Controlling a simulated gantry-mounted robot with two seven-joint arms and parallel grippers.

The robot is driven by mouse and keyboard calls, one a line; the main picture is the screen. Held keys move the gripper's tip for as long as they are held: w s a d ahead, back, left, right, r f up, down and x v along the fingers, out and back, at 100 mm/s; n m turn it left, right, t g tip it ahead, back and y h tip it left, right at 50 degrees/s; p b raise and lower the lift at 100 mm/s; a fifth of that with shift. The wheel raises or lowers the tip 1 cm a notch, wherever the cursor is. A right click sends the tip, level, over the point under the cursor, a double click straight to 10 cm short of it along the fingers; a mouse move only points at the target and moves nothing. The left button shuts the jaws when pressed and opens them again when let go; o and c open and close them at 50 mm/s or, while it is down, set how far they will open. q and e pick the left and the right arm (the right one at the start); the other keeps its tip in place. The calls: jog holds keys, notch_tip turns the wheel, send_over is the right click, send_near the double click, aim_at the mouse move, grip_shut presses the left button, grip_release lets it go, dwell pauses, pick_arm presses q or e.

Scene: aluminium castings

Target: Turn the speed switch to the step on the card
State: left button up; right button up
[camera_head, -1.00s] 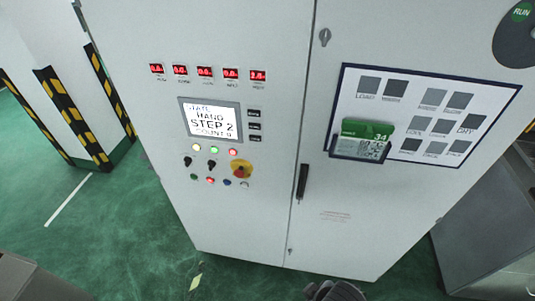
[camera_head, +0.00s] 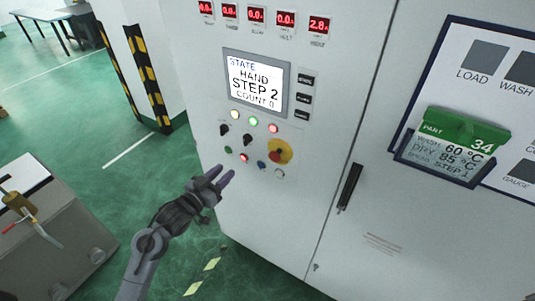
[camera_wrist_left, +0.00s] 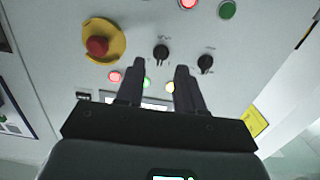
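The card (camera_head: 455,150), green on top, sits in a holder on the right door. It reads PART 34, wash 60 °C, dry 85 °C and a last line that looks like STEP 1. The display (camera_head: 256,84) reads HAND, STEP 2, COUNT 0. Two black rotary switches, a left one (camera_head: 224,129) and a right one (camera_head: 248,141), sit below it; their labels are too small to read. My left gripper (camera_head: 222,175) is open and empty, below and in front of the switches. The left wrist view, upside down, shows both switches (camera_wrist_left: 161,53) (camera_wrist_left: 205,63) beyond the fingers (camera_wrist_left: 161,75). My right gripper is out of view.
A red emergency stop on a yellow plate (camera_head: 279,151) is right of the switches. Lamps (camera_head: 253,121) are above them and push buttons (camera_head: 262,164) below. A black door handle (camera_head: 349,187) stands out further right. A grey bench (camera_head: 62,225) is at the left.

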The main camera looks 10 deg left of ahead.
aim_at(244, 141)
pick_arm(q)
jog(key=shift+t, duration=0.5)
jog(key=w+d+r, duration=0.1)
jog(key=w, duration=0.2)
jog(key=w+d+r, duration=0.1)
jog(key=w, duration=0.3)
jog(key=w+r, duration=0.1)
jog(key=w, duration=0.3)
jog(key=shift+w+d, duration=0.2)
jog(key=shift+d, duration=0.2)
grip_shut()
